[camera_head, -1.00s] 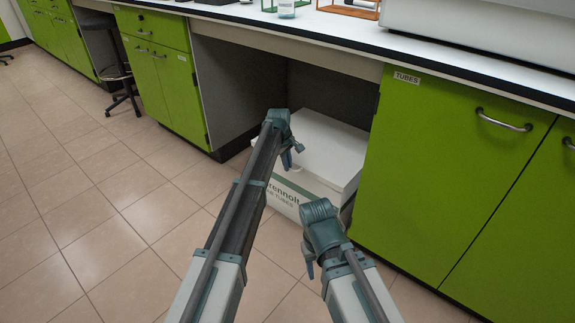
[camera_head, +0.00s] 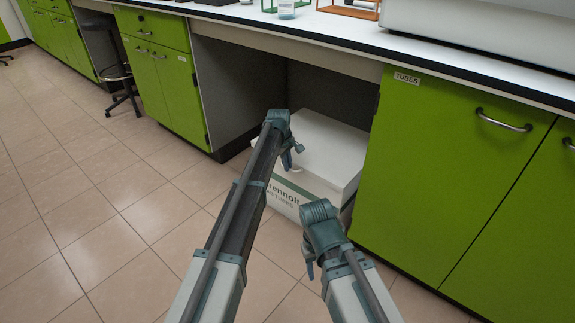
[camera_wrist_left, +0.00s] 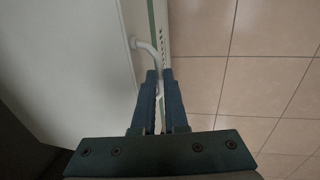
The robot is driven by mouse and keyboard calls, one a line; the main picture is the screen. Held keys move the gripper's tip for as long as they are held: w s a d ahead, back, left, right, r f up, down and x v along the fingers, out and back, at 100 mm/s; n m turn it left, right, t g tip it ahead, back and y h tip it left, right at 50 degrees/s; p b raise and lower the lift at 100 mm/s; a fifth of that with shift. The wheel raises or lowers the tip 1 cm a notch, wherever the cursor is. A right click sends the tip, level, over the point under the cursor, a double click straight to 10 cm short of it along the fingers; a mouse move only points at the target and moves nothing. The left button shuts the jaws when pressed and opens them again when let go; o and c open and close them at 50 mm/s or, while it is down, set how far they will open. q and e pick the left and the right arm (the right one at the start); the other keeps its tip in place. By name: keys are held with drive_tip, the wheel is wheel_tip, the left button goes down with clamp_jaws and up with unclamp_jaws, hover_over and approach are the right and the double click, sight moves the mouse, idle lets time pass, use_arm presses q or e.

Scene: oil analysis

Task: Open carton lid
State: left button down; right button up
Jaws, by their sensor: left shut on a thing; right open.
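A white carton (camera_head: 283,197) with dark lettering and a green stripe stands on the floor under the bench. Its white lid (camera_head: 328,145) lies flat on top and looks closed. In the left wrist view the lid (camera_wrist_left: 68,60) fills the left side, and a white curved handle (camera_wrist_left: 146,48) runs from its edge between my fingers. My left gripper (camera_head: 291,160) is at the lid's front edge, and its fingers (camera_wrist_left: 160,76) are shut on this handle. My right gripper (camera_head: 309,269) is open, lower and nearer, in front of the carton; its fingers are partly hidden.
Green cabinets stand on both sides of the carton: a left one (camera_head: 165,85) and a right one labelled TUBES (camera_head: 450,170). The bench top (camera_head: 340,35) overhangs the recess. The tiled floor (camera_head: 100,200) to the left is clear. A stool (camera_head: 115,70) stands further back.

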use_arm(q)
drive_tip(key=shift+r, duration=0.1)
idle(0.4)
drive_tip(key=w+d+r+p, duration=0.2)
drive_tip(key=r+p, duration=0.7)
drive_tip(key=w+d+r+p, duration=0.2)
drive_tip(key=w+r+p, duration=0.1)
drive_tip(key=r+p, duration=0.7)
drive_tip(key=shift+r, duration=0.2)
drive_tip(key=shift+w+d, duration=0.1)
drive_tip(key=c, duration=0.9)
unclamp_jaws()
drive_tip(key=shift+f, duration=0.1)
drive_tip(key=shift+c, duration=0.2)
drive_tip(key=shift+f, duration=0.1)
